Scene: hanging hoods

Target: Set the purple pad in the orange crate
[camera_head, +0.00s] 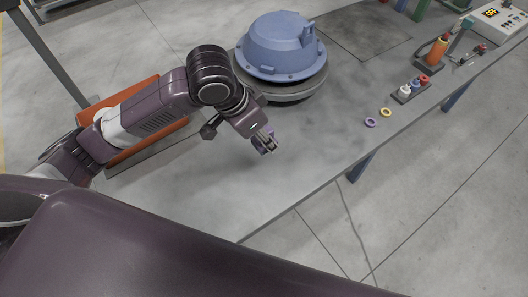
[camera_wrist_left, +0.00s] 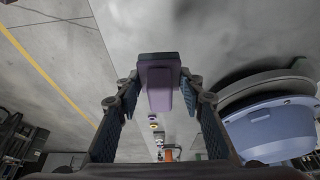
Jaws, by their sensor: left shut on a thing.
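My left gripper (camera_head: 267,145) is shut on the purple pad (camera_head: 260,142) and holds it over the grey table, in front of the blue hood. In the left wrist view the purple pad (camera_wrist_left: 160,82) sits between the two fingertips. The orange crate (camera_head: 150,143) is at the left of the head view; my left arm crosses over it and hides most of its inside. My right gripper is not in view.
A blue hood (camera_head: 282,45) stands on a round grey base on the table (camera_head: 215,185). Purple (camera_head: 371,122) and yellow (camera_head: 386,112) rings lie near the table's right edge. A small rack (camera_head: 411,91) and an orange bottle (camera_head: 437,51) stand farther back.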

